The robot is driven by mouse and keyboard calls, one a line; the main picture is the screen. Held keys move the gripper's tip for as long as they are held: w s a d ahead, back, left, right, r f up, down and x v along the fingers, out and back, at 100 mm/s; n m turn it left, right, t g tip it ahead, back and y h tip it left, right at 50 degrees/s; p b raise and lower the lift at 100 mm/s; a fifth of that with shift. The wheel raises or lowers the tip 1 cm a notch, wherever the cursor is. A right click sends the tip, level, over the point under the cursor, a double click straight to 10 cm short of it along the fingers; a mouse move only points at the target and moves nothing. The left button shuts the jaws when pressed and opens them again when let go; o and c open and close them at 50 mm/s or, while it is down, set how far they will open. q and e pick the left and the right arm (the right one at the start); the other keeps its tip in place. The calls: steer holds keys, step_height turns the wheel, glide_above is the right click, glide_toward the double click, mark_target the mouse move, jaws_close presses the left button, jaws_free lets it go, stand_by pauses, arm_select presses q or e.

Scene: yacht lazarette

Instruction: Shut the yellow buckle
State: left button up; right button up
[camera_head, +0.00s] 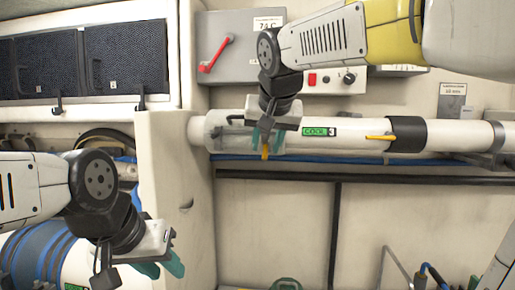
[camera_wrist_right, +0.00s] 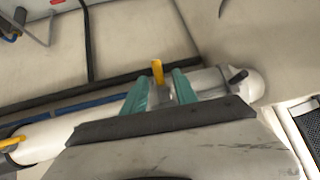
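A white horizontal pipe (camera_head: 352,136) carries two yellow levers that look like buckle parts. One yellow lever (camera_head: 265,152) sticks out from the clear-looking sleeve at the pipe's left end; it also shows upright in the right wrist view (camera_wrist_right: 157,70). The other yellow lever (camera_head: 380,137) lies along the pipe beside a black band. My right gripper (camera_head: 266,139) is at the sleeve. Its teal fingers (camera_wrist_right: 160,88) stand apart on either side of the first lever, with gaps; contact cannot be made out. My left gripper (camera_head: 163,268) hangs low at left, fingers apart and empty.
A grey box with a red handle (camera_head: 215,55) and a switch panel (camera_head: 325,81) are on the wall above the pipe. A blue hose (camera_head: 330,159) and a dark rail (camera_head: 410,178) run below it. A pale post (camera_head: 165,190) stands between my grippers.

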mark_target(266, 137)
steer(key=shift+x, duration=1)
jaws_close()
steer(key=shift+r, duration=0.1)
steer(key=g, duration=0.1)
steer(key=r+g, duration=0.1)
steer(key=g, duration=0.1)
steer(key=shift+w+y, duration=0.4)
steer(key=shift+w+r+m+g, duration=0.15)
steer(key=shift+w+r+g, duration=0.1)
steer(key=shift+g, duration=0.65)
steer(key=shift+w+r+m+g, duration=0.15)
steer(key=shift+r+g, duration=0.05)
steer(key=shift+g, duration=0.7)
steer(key=shift+d+y, duration=0.1)
steer(key=shift+y, duration=0.2)
